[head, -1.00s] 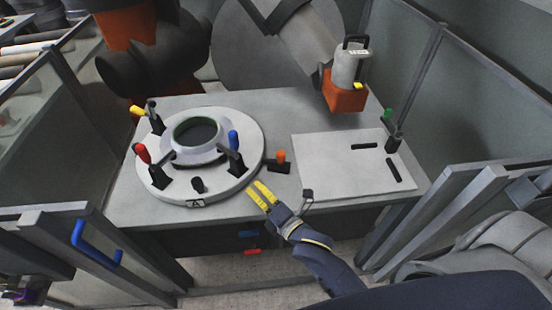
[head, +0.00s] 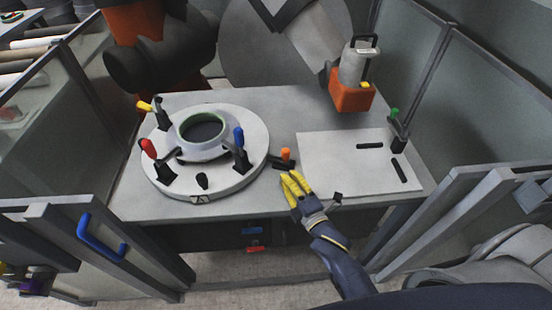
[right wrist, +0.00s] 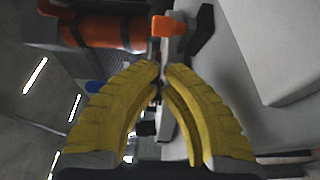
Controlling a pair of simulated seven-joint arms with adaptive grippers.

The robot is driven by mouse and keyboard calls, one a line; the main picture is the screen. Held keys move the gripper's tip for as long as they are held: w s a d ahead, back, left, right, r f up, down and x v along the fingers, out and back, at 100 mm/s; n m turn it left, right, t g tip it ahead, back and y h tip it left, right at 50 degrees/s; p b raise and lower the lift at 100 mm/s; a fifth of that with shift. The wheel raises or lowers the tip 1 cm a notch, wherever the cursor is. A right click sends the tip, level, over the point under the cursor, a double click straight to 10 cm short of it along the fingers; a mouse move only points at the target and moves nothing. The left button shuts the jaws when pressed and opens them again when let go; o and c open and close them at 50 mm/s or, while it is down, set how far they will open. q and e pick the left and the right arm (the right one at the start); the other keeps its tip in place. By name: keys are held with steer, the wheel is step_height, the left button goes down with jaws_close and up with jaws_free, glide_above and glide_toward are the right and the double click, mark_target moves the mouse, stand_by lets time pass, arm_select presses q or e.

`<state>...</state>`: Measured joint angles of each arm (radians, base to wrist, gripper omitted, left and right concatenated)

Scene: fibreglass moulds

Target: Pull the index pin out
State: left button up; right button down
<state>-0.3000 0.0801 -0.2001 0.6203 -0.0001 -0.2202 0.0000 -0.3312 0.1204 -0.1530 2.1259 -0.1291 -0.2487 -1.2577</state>
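The index pin has an orange knob (head: 286,154) and stands in a dark bracket (head: 281,164) on the table, just right of the round mould turntable (head: 259,160). My right gripper (head: 291,177) has yellow fingers and is just in front of the pin, apart from it. In the right wrist view the orange knob (right wrist: 168,26) shows beyond the fingertips (right wrist: 161,70). These are close together with a narrow gap and nothing seen between them. Part of the bracket is hidden by the fingers. My left gripper cannot be made out.
Toggle clamps with red (head: 148,148), blue (head: 239,137) and yellow (head: 145,106) handles stand around the ring mould (head: 202,132). A white plate (head: 335,170) lies on the right. An orange-based machine (head: 352,95) stands behind. Fence gates flank the front.

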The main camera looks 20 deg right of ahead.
mark_target(286, 157)
steer(key=shift+w+a, duration=0.25)
steer(key=shift+w, duration=1.4)
steer(key=shift+w+a, duration=0.25)
steer(key=shift+w, duration=1.4)
steer(key=shift+w+a, duration=0.25)
steer(key=shift+w, duration=1.4)
steer(key=shift+s+d, duration=0.1)
